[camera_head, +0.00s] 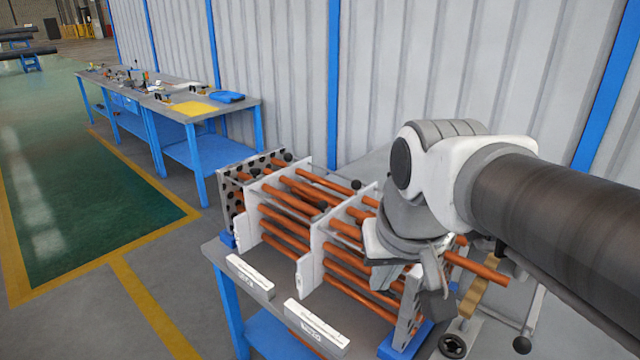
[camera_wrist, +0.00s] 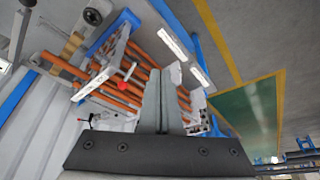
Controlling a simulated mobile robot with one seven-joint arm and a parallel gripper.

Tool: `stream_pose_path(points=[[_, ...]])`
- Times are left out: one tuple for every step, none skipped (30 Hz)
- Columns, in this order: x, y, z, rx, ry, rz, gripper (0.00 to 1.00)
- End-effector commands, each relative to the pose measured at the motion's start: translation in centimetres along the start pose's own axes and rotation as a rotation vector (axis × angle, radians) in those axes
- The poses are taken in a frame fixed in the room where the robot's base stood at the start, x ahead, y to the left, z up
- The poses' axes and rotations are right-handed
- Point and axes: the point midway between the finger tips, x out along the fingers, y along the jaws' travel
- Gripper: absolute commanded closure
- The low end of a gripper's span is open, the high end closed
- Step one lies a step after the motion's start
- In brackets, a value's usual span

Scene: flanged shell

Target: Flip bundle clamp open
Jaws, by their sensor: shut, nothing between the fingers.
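A bundle of copper-coloured tubes (camera_head: 300,190) runs through upright white plates (camera_head: 314,230) on a bench; it also shows in the wrist view (camera_wrist: 118,98). In the wrist view a pale bar (camera_wrist: 90,88) lies across the tubes, with a red knob (camera_wrist: 123,86) close to its end. I cannot tell for sure whether these are the bundle clamp. My gripper (camera_head: 432,296) is over the near right end of the bundle, its grey fingers (camera_wrist: 164,75) shut and empty. In the wrist view the red knob is left of the fingers. My arm hides part of the bundle in the head view.
A perforated end plate (camera_head: 232,205) stands at the bundle's far end. Two labelled white blocks (camera_head: 250,276) lie along the front edge. A tan block (camera_head: 474,300) and a handwheel (camera_head: 453,346) are at the right. Blue-legged tables (camera_head: 215,150) stand behind, beside open green floor.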

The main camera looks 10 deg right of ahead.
Motion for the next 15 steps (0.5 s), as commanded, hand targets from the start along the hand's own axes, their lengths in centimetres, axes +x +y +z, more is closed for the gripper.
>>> stream_pose_path(points=[[-0.4,0.3,-1.5,0.026,-0.028,0.006,1.0],[-0.5,0.4,-2.1,0.042,-0.042,0.009,1.0],[-0.5,0.6,-3.1,0.061,-0.06,0.013,1.0],[-0.5,0.8,-3.8,0.076,-0.075,0.016,1.0],[-0.5,1.0,-4.5,0.091,-0.088,0.018,1.0],[-0.4,1.2,-5.4,0.111,-0.107,0.021,1.0],[-0.3,1.4,-6.1,0.126,-0.121,0.023,1.0],[-0.2,1.6,-6.7,0.14,-0.136,0.024,1.0],[-0.1,1.9,-7.7,0.161,-0.154,0.026,1.0],[0.1,2.2,-8.3,0.177,-0.167,0.027,1.0],[0.2,2.4,-9.0,0.192,-0.181,0.028,1.0],[0.5,2.8,-9.8,0.213,-0.199,0.029,1.0],[0.7,3.0,-10.4,0.228,-0.214,0.03,1.0],[0.9,3.3,-11.0,0.244,-0.228,0.03,1.0],[1.3,3.7,-11.8,0.264,-0.246,0.03,1.0]])
